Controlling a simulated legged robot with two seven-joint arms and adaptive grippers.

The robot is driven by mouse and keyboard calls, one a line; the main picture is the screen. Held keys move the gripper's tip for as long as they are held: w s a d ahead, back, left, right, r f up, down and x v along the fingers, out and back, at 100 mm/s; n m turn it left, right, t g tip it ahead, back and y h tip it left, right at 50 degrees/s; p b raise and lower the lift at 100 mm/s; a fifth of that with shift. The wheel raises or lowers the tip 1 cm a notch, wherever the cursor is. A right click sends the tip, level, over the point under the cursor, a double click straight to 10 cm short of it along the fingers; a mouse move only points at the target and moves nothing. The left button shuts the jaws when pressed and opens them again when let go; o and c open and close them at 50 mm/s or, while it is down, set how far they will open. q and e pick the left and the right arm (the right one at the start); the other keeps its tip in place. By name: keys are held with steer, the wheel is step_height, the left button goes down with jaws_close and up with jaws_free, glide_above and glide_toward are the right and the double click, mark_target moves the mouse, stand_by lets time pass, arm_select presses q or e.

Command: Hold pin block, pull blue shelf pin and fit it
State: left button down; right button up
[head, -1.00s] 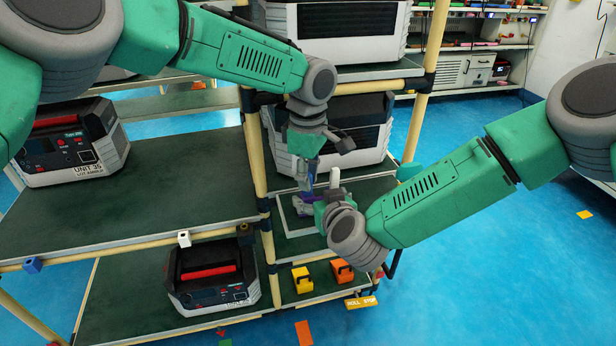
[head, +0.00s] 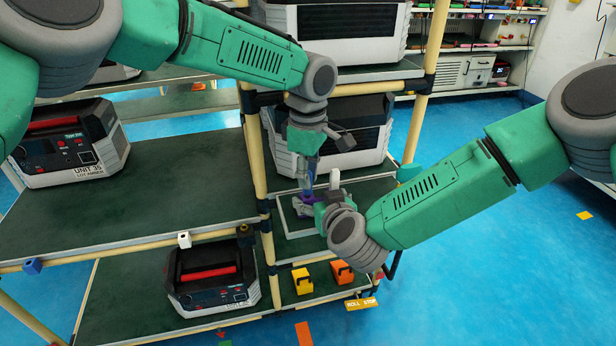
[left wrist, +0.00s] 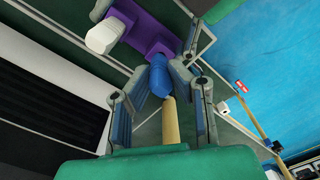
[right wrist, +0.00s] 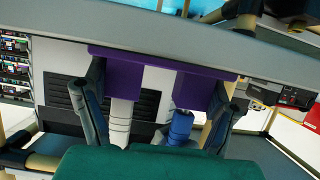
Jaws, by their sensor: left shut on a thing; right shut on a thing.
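The purple pin block (head: 302,199) is above the narrow shelf in the head view. My right gripper (head: 318,207) is shut on it, its fingers on either side in the right wrist view (right wrist: 152,108). A white peg (right wrist: 121,120) and the blue shelf pin (right wrist: 181,126) stick out of the block side by side. My left gripper (head: 307,180) is shut on the blue pin, which shows between its fingers in the left wrist view (left wrist: 160,78), with a cream part below. The pin's end meets the block there; how deep it sits is hidden.
Cream rack posts (head: 257,160) and a large grey unit (head: 330,150) stand close to my grippers. A yellow block (head: 302,280) and an orange block (head: 342,272) are on the lower shelf. The wide left shelf (head: 150,205) has free room.

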arm_select(q)
steer(key=shift+r, duration=0.4)
arm_select(e)
steer(key=shift+s+f, duration=0.2)
steer(key=shift+f, duration=0.2)
arm_select(q)
steer(key=shift+r, duration=1.65)
arm_select(e)
steer(key=o, duration=1.2)
arm_select(q)
steer(key=shift+w, duration=0.1)
